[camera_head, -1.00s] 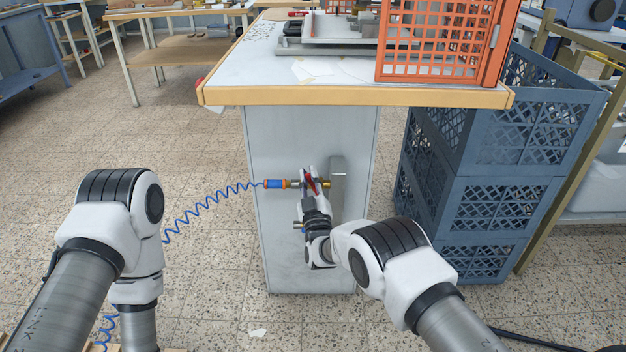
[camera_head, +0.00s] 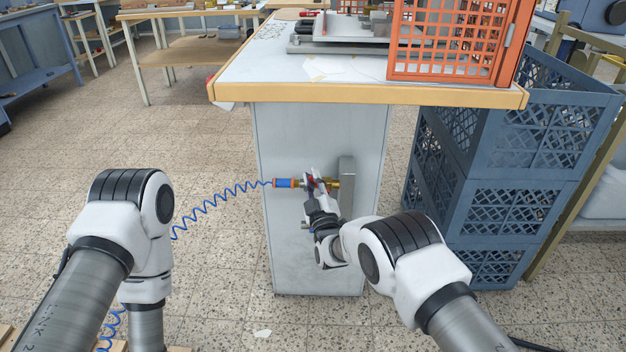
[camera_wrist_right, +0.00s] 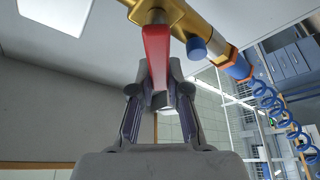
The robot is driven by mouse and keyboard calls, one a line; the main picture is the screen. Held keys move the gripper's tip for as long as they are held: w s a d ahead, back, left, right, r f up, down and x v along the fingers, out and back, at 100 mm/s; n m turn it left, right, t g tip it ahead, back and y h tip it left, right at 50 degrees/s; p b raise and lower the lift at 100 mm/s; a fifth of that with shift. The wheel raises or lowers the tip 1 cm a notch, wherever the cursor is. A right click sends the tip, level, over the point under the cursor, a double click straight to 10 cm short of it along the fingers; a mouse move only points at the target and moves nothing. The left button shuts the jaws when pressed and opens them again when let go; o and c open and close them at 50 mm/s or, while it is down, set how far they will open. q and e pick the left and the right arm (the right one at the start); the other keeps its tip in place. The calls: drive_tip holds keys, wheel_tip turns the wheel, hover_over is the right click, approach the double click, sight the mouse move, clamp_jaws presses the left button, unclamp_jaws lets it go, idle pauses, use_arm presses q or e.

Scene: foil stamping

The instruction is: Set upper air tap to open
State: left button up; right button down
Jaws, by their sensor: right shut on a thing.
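The upper air tap is a brass valve (camera_head: 335,184) on the side of the grey cabinet, with a blue coiled hose joined on its left through a blue and orange coupling (camera_head: 284,183). In the right wrist view, its brass body (camera_wrist_right: 180,14) carries a red lever (camera_wrist_right: 157,50) that points across the pipe toward my gripper. My right gripper (camera_head: 316,178) is at the tap, and the right wrist view shows its fingers (camera_wrist_right: 160,88) shut around the lever's end. They hide part of the lever. My left arm is at the left; its gripper is out of view.
A grey upright block (camera_head: 346,172) stands out from the cabinet beside the tap. The worktop (camera_head: 370,92) overhangs above, with an orange crate (camera_head: 450,40) on it. Stacked blue crates (camera_head: 510,200) stand close on the right. The floor left of the cabinet is open.

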drive_tip(key=c, duration=1.1)
unclamp_jaws()
